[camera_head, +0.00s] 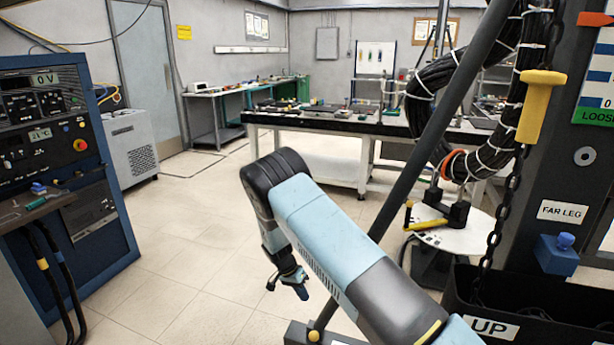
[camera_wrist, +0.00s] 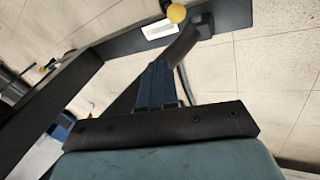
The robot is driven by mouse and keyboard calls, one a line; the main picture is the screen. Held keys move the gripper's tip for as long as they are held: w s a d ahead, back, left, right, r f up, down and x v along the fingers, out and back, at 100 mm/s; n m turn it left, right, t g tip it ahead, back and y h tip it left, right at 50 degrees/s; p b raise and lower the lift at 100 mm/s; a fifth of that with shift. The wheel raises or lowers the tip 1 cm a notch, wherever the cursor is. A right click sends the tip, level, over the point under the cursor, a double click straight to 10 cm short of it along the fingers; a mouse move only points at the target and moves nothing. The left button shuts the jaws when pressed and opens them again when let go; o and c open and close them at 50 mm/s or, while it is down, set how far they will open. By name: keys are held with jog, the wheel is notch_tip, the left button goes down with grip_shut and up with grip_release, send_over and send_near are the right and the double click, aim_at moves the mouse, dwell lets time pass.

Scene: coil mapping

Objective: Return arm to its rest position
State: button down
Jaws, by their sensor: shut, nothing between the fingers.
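My blue-grey arm (camera_head: 335,235) rises from the lower right of the head view, bends at a dark elbow and hangs its forearm down on the left. My gripper (camera_head: 301,290) is at the low end of that forearm, small and partly hidden by the upper arm. It is shut and empty, over the tiled floor. In the wrist view my gripper (camera_wrist: 157,80) shows as a blue piece beyond a dark bar, with nothing held.
A blue control cabinet (camera_head: 65,150) stands at the left. At the right are a slanted dark pole (camera_head: 425,145), a black cable coil (camera_head: 430,100), a hanging chain (camera_head: 503,205), a round white table (camera_head: 463,232) and a black bin (camera_head: 560,318). Open floor (camera_head: 190,235) lies left of my arm.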

jog(key=d+r+n+y, duration=0.1)
jog(key=d+r, duration=0.2)
jog(key=r, duration=0.9)
jog(key=d+r+y, duration=0.2)
jog(key=d+r, duration=0.2)
jog(key=r, duration=0.8)
jog(key=s+d+r+n+t+y, duration=0.1)
jog(key=s+d+r, duration=0.3)
jog(key=r, duration=0.5)
jog(key=s+d+r+t, duration=0.1)
jog(key=s+d+r, duration=0.2)
jog(key=r, duration=0.5)
jog(key=s+d+r+n+t+y, duration=0.1)
jog(key=s+d+r, duration=0.3)
jog(key=s+r, duration=0.25)
jog(key=s+d+r+n+t, duration=0.1)
jog(key=s+d+r, duration=0.2)
jog(key=s+r, duration=0.3)
jog(key=s+d+r+n+t, duration=0.1)
jog(key=s+d, duration=0.1)
jog(key=s, duration=0.6)
jog(key=s+d+r+n+t, duration=0.1)
jog(key=s+d, duration=0.1)
jog(key=s, duration=0.7)
jog(key=shift+s+n+t, duration=0.2)
jog(key=shift+n+t, duration=0.2)
jog(key=shift+d, duration=0.15)
